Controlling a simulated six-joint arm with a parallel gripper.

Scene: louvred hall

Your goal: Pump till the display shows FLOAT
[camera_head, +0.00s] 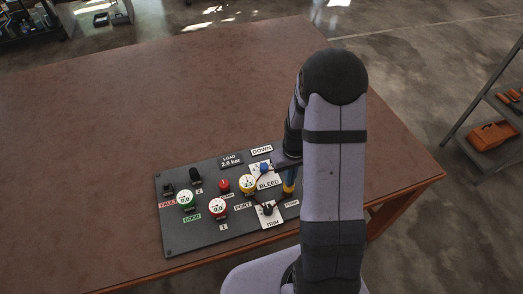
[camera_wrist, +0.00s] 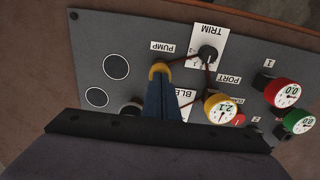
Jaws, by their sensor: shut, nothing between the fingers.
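The dark control panel (camera_head: 180,240) lies near the table's front edge. A dark plate reading LOAD 2.0 bar (camera_head: 230,160) and a white plate reading DOWN (camera_head: 262,149) are at its back. The PUMP label (camera_wrist: 162,47) shows in the wrist view.
A black TRIM knob (camera_wrist: 208,54) and a blue BLEED knob (camera_head: 264,168) sit close to the fingers. Red (camera_head: 218,208) and green (camera_head: 186,198) gauges stand further left. The table (camera_head: 130,100) is clear behind the panel. A shelf (camera_head: 490,95) stands right.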

